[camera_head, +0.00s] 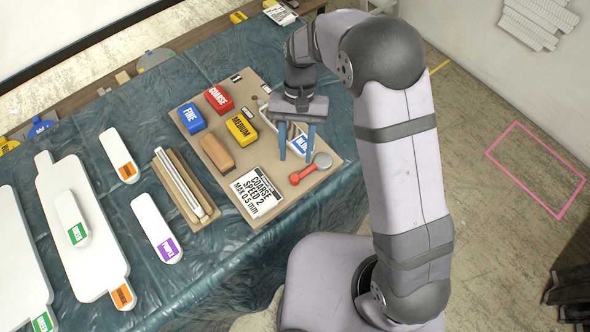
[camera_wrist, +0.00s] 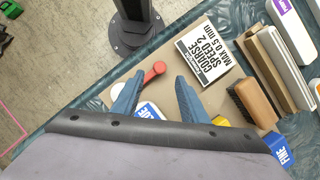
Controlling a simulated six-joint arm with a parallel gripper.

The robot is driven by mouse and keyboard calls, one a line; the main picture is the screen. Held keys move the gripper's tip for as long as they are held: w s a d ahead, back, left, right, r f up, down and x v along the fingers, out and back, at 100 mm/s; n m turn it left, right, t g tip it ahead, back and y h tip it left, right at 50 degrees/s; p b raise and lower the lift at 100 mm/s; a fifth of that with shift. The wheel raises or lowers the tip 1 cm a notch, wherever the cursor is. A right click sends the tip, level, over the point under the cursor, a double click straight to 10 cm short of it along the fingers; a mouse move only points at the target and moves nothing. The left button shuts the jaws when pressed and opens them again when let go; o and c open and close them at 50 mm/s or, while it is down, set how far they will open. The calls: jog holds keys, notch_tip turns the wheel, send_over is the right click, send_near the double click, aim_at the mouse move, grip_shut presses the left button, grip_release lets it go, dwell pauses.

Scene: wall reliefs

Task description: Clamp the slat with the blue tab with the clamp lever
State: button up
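The slat with the blue tab (camera_head: 299,144) is white and lies on the tan board, partly hidden by my gripper. Its blue label also shows in the wrist view (camera_wrist: 149,110). The clamp lever (camera_head: 303,174) has a red arm and a grey round end, and sits near the board's front right edge. It also shows in the wrist view (camera_wrist: 152,73), just beyond my fingertips. My gripper (camera_head: 297,155) is open, with its blue fingers apart over the end of the slat, close to the lever. I cannot tell whether a finger touches anything.
The tan board (camera_head: 222,171) also carries red (camera_head: 219,99), blue (camera_head: 191,118) and yellow (camera_head: 241,129) blocks, a brown brush (camera_head: 217,153) and a "COARSE SPEED 2" card (camera_head: 257,193). A wooden holder with slats (camera_head: 182,188) and several white tagged pieces lie to the left.

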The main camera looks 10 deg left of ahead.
aim_at(295, 176)
jog(key=shift+f, duration=0.1)
jog(key=shift+p+x, duration=1.05)
jog(key=shift+x, duration=2.5)
grip_shut()
